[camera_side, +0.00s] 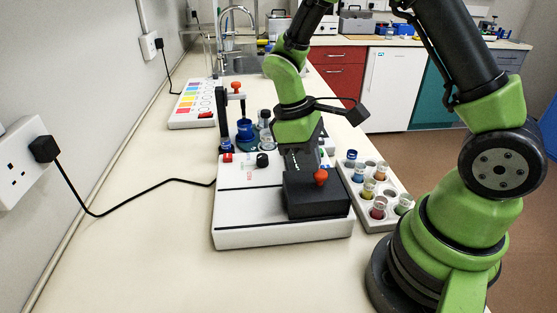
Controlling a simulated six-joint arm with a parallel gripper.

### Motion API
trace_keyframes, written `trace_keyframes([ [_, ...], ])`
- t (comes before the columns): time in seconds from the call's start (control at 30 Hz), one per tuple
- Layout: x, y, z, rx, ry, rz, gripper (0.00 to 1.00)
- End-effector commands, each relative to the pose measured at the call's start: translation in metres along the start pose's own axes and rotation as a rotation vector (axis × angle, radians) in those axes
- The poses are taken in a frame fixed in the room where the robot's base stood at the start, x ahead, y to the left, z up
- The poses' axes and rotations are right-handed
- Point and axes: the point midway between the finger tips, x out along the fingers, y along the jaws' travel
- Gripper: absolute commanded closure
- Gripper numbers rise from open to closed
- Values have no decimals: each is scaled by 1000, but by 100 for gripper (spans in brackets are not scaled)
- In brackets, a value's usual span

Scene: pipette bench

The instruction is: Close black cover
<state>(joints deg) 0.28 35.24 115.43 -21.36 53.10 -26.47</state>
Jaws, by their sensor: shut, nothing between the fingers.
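The black cover (318,202) is a dark box-shaped lid with an orange-red knob (320,177) on its top front. It sits low on the right part of a white bench device (260,232) and looks flat rather than tilted. Whether it is fully seated I cannot tell. My gripper (302,165) points down just behind and left of the knob, at the cover's back edge. Its fingers are shut and empty. The fingertips are partly lost against the dark cover, so contact is unclear.
A white rack (392,222) with several coloured vials stands close on the right. Blue-capped bottles (244,131) stand behind the device. A panel with coloured labels (193,104) lies farther back left. A black cable (130,199) runs to the wall socket. The bench front left is clear.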

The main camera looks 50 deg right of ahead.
Motion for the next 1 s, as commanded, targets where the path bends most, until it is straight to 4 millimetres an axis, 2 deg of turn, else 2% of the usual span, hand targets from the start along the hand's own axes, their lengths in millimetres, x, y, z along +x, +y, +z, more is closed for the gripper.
trace_keyframes([
  [0.27,-3,0,-6,-1,0,1,100],
  [0.5,-20,0,-37,-2,4,1,100],
  [0.6,-47,0,-37,1,10,3,100],
  [0.8,-89,0,-36,0,7,3,100],
  [1.0,-113,0,-36,-1,3,2,100],
])
